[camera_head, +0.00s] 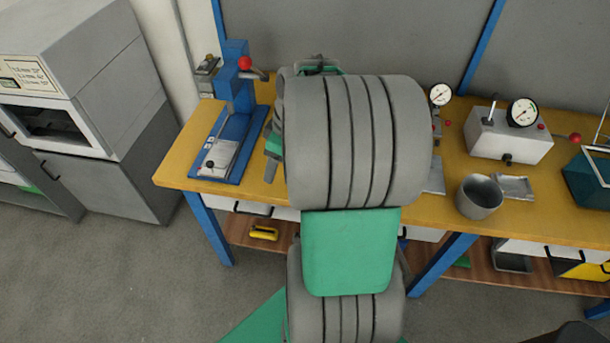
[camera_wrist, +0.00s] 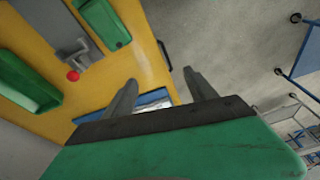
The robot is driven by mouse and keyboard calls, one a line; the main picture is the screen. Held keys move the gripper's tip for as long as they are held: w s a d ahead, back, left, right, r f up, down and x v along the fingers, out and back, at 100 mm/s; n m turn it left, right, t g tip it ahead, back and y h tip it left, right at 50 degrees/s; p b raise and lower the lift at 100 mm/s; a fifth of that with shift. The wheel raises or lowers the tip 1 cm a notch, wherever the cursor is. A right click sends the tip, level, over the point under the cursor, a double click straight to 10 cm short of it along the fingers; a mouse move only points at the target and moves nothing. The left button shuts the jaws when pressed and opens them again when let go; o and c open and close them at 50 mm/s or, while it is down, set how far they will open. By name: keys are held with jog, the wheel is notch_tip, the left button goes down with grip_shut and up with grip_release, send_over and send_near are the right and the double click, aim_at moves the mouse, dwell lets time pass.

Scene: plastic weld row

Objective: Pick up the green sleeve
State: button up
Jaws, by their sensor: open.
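My gripper (camera_wrist: 160,92) is open in the wrist view, its two grey fingers apart with nothing held between them. In the head view only part of my gripper (camera_head: 270,158) shows, left of my large grey arm, over the bench by the blue press. No green sleeve can be made out with certainty. In the wrist view a small long green piece (camera_wrist: 102,22) lies on the yellow bench, beyond the fingers; I cannot tell whether it is the sleeve. My arm hides the middle of the bench in the head view.
The blue press (camera_head: 235,110) with a red knob stands at the left of the yellow bench (camera_head: 180,165). Right of my arm are a grey cup (camera_head: 480,197), a gauge box (camera_head: 508,135) and a teal box (camera_head: 590,178). A green tray (camera_wrist: 25,82) shows in the wrist view.

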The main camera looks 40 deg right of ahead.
jog(key=s+d+f+n, duration=0.1)
jog(key=d, duration=0.2)
jog(key=s+d+f+n, duration=0.1)
jog(key=d+f, duration=0.1)
jog(key=d, duration=0.2)
jog(key=s+d+f+t+y, duration=0.1)
jog(key=d, duration=0.3)
jog(key=shift+s+d+f+n+p, duration=0.25)
jog(key=shift+s+f+n+p, duration=0.1)
jog(key=shift+f+n, duration=0.05)
jog(key=shift+d+f, duration=0.1)
jog(key=shift+f, duration=0.25)
jog(key=p+x, duration=0.1)
jog(key=x, duration=0.5)
jog(key=shift+w+f+p, duration=0.2)
jog(key=shift+p, duration=0.2)
jog(key=shift+f, duration=0.3)
jog(key=shift+w+f, duration=0.1)
jog(key=shift+f, duration=0.05)
jog(key=c, duration=1.2)
jog(key=shift+o, duration=0.2)
